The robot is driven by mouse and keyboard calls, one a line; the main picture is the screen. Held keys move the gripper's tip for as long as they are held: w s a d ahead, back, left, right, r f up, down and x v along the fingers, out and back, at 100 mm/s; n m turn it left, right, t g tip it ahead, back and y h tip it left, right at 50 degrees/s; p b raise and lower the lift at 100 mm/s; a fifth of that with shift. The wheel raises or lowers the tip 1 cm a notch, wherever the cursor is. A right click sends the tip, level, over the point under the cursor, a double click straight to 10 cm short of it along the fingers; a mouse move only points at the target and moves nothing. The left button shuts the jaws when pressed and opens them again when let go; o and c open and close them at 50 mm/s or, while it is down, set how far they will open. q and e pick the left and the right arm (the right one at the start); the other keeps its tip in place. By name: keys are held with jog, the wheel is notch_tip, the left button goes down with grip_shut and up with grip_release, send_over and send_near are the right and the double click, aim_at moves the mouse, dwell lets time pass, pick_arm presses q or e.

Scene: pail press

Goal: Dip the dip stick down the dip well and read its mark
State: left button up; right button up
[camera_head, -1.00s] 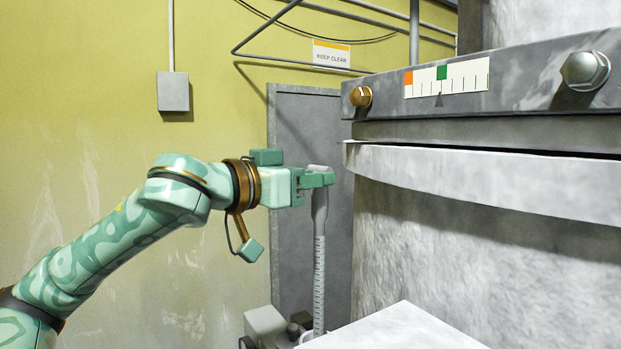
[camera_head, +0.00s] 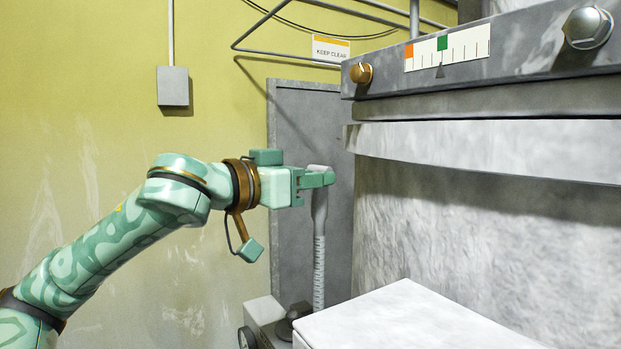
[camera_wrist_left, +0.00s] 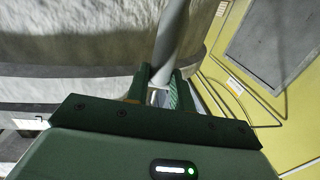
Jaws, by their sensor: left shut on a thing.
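My left gripper (camera_head: 318,179) is shut on the top of the grey dip stick (camera_head: 319,225), which hangs upright below it. The stick has a smooth upper part and a lower part with rung-like marks. Its lower end is hidden behind a pale box, and I cannot make out the dip well now. In the left wrist view the stick (camera_wrist_left: 171,40) stands between the fingers of my left gripper (camera_wrist_left: 160,92). I cannot read a mark on it. My right gripper is not in view.
The pale box (camera_head: 410,320) stands in front of the stick's lower end. A large grey press body (camera_head: 460,230) with a scale plate (camera_head: 447,50) is close on the right. A grey panel (camera_head: 310,120) stands behind. Open room lies left of the stick.

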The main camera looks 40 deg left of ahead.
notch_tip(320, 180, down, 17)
jog(key=b, duration=1.6)
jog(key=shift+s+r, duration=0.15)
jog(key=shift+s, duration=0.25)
dwell(3.2)
dwell(0.7)
